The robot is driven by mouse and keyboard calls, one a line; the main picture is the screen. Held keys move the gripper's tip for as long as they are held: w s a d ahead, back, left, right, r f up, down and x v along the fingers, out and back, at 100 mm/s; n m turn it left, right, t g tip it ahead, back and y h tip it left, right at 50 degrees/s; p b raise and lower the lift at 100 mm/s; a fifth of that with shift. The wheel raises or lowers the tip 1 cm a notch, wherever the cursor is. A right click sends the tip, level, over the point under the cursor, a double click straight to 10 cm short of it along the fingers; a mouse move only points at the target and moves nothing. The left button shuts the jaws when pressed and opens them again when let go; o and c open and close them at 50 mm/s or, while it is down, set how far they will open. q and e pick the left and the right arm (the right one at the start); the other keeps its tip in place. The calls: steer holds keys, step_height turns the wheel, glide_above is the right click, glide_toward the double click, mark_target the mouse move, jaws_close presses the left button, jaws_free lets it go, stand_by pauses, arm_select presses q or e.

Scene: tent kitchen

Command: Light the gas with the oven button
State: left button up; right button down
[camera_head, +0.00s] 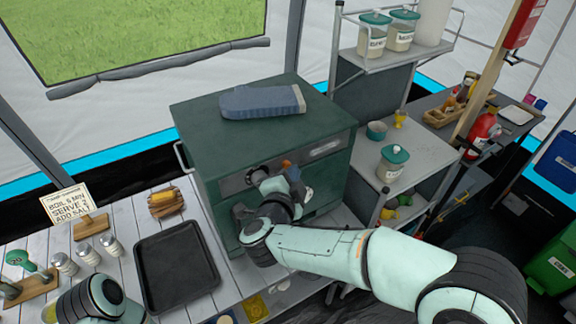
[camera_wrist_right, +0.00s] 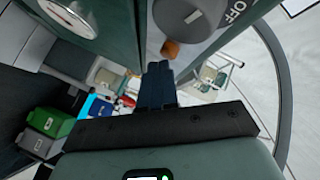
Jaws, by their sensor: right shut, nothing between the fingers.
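The dark green oven (camera_head: 265,130) stands on the slatted table, with its control panel facing me. A dark round knob (camera_head: 256,174) is on the panel, partly hidden by my right gripper. In the right wrist view the grey knob (camera_wrist_right: 188,16) shows close up, with "OFF" lettering beside it. A small orange-brown button (camera_wrist_right: 170,49) shows beside the knob, just by the fingertips; whether they touch it I cannot tell. It also shows orange in the head view (camera_head: 286,163). My right gripper (camera_wrist_right: 157,72) is shut and empty at the panel. My left gripper is out of view.
A black tray (camera_head: 177,266) lies on the table left of the oven. A sign, shakers and my left arm are at the lower left. Shelves with a lidded jar (camera_head: 391,163) stand right of the oven.

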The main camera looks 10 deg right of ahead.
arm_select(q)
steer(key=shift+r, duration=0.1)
arm_select(e)
steer(key=shift+w+a, duration=0.1)
steer(key=shift+w, duration=0.15)
steer(key=shift+s, duration=0.1)
stand_by(0.3)
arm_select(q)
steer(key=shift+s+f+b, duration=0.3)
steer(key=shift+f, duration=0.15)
arm_select(e)
steer(key=shift+s+d, duration=0.25)
steer(key=shift+s, duration=0.5)
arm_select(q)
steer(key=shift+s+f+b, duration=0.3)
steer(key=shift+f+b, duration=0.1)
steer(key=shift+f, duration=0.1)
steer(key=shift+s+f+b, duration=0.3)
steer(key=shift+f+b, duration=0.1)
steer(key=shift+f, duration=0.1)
arm_select(e)
steer(key=shift+s+d, duration=0.3)
steer(key=shift+s, duration=0.45)
steer(key=shift+s+d, duration=0.3)
steer(key=shift+s, duration=0.5)
steer(key=shift+s+d, duration=0.3)
steer(key=shift+s, duration=0.45)
